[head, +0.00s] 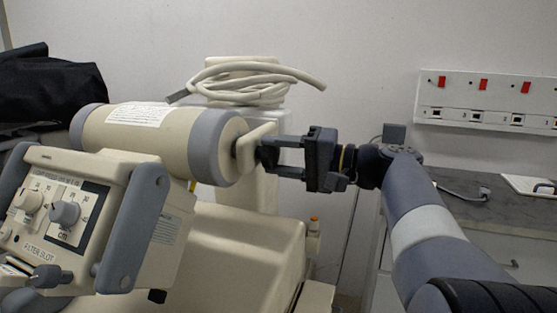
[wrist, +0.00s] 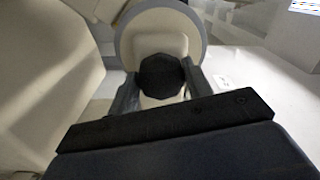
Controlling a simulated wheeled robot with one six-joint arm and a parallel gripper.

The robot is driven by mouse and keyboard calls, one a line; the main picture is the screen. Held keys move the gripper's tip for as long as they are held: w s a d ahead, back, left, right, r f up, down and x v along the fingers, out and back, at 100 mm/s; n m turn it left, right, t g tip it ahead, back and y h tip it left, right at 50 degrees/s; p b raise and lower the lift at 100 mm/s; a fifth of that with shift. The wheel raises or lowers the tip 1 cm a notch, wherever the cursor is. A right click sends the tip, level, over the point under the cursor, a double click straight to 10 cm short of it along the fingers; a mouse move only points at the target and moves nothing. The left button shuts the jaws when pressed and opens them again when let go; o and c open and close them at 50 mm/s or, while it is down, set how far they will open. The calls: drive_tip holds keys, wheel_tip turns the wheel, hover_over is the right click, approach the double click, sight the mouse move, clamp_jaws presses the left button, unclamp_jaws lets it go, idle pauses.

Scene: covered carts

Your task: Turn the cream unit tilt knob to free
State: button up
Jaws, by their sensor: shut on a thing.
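The cream unit (head: 110,215) fills the left of the head view, with a large cream cylinder with grey end bands (head: 155,132) across its top. A dark tilt knob (wrist: 161,76) sits at the cylinder's right end, in front of a cream plate (wrist: 158,45) in the wrist view. My gripper (head: 270,157) comes from the right, and its two fingers lie on either side of the knob, shut on it. In the head view the fingers partly hide the knob. I cannot read any free or lock marking.
A coiled cream cable (head: 250,82) rests behind the cylinder. The control panel (head: 55,215) with two dials faces front left. A black cover (head: 50,90) lies far left. A grey counter (head: 500,215) stands right, below a wall socket panel (head: 490,100).

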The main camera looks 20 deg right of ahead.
drive_tip(key=o, duration=1)
drive_tip(key=shift+c, duration=0.2)
drive_tip(key=p+v, duration=0.1)
drive_tip(key=v, duration=1)
drive_tip(key=shift+a, duration=0.1)
drive_tip(key=b+x, duration=0.1)
drive_tip(key=x, duration=0.9)
drive_tip(key=shift+w+a, duration=0.3)
